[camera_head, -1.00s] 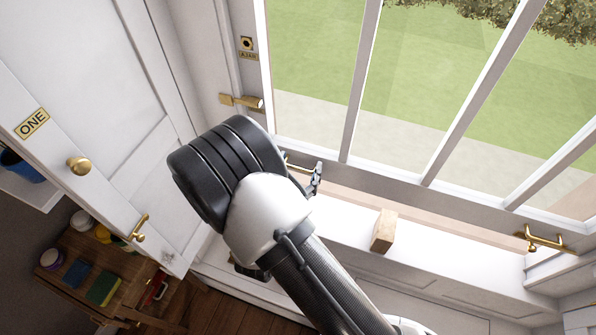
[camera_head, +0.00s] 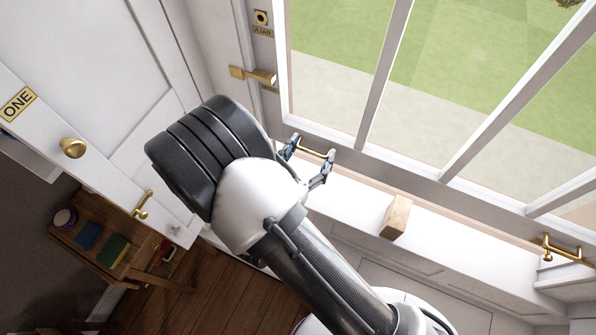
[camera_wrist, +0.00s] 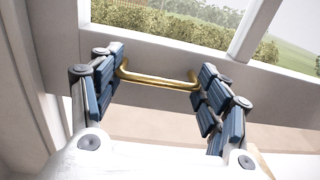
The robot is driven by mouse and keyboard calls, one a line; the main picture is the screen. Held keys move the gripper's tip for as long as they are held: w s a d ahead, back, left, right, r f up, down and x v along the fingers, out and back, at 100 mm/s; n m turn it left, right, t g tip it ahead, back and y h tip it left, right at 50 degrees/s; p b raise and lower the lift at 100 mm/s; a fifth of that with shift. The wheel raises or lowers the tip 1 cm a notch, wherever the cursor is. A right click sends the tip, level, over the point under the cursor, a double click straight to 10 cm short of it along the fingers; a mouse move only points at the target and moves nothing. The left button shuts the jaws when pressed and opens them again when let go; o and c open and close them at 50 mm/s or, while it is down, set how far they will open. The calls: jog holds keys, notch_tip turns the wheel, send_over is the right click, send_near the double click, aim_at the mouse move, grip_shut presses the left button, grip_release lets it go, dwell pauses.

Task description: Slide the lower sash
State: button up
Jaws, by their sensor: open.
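The lower sash (camera_head: 445,195) is a white-framed window with vertical bars and grass outside. A brass bar handle (camera_head: 314,153) sits on the left of its bottom rail. In the wrist view the handle (camera_wrist: 160,82) spans the gap between the finger pads. My gripper (camera_head: 308,160) is open, with one blue-padded finger at each end of the handle; I cannot tell whether either touches it. A second brass handle (camera_head: 562,249) is at the right end of the rail. My arm hides part of the sill below.
A wooden block (camera_head: 396,216) stands on the white sill right of my gripper. A brass latch (camera_head: 254,76) is on the frame at left, below an AJAR plate (camera_head: 263,31).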

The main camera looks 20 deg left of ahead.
jog(key=s, duration=0.6)
jog(key=shift+s+a+f+n+y, duration=0.3)
jog(key=shift+s+a+n, duration=0.05)
jog(key=shift+a+n, duration=0.1)
jog(key=w+m+h, duration=0.1)
jog(key=w+d+m, duration=0.1)
jog(key=w+r+m+h, duration=0.1)
jog(key=w, duration=0.1)
jog(key=shift+d+h, duration=0.2)
jog(key=shift+h, duration=0.1)
jog(key=d+v, duration=0.1)
jog(key=v, duration=0.9)
jog(key=d+r+v, duration=0.1)
jog(key=d+v, duration=0.1)
jog(key=v, duration=0.9)
jog(key=shift+s+r, duration=0.3)
jog(key=shift+s, duration=0.35)
